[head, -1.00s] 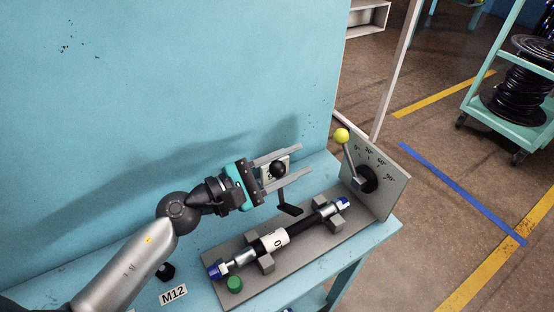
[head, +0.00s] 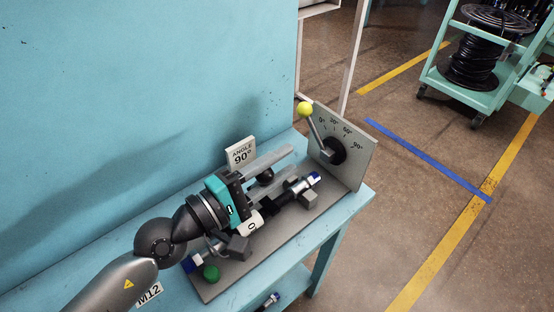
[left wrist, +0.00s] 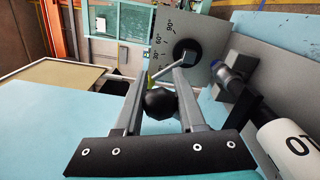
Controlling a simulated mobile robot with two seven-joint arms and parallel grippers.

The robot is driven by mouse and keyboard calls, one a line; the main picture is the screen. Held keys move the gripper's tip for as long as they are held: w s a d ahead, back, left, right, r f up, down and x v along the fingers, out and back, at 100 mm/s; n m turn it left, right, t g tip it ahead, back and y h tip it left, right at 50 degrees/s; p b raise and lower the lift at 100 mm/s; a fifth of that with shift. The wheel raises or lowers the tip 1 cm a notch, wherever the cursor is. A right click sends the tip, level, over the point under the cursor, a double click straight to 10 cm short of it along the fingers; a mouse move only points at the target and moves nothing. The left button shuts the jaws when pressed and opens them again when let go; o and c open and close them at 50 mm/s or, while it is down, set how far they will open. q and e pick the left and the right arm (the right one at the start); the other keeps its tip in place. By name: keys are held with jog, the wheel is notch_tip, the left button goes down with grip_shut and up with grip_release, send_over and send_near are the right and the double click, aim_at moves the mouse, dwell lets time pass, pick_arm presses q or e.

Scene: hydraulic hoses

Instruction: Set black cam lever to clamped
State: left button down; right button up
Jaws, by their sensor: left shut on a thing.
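The black cam lever shows as a round black ball knob (head: 266,176) above the grey fixture plate; the rest of the lever is hidden behind my gripper. My left gripper (head: 284,163) reaches over the hose from the left, with its fingers on either side of the knob. In the left wrist view the black knob (left wrist: 160,103) sits between the two grey fingers (left wrist: 157,80), and the gripper is shut on it. A hose (head: 275,203) with blue end caps lies in grey clamp blocks beside and partly under the gripper. My right gripper is not in view.
An angle dial plate (head: 352,165) with a yellow-knobbed lever (head: 305,109) stands at the fixture's right end. An "ANGLE 90°" card (head: 241,153) stands behind the gripper. A blue wall (head: 140,90) closes the back.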

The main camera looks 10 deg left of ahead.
pick_arm(q)
jog(key=shift+s+d+f, duration=0.2)
jog(key=shift+f, duration=0.3)
jog(key=c, duration=0.9)
grip_release()
jog(key=o, duration=0.4)
jog(key=shift+r, duration=0.15)
jog(key=shift+w, duration=0.1)
jog(key=shift+a, duration=0.15)
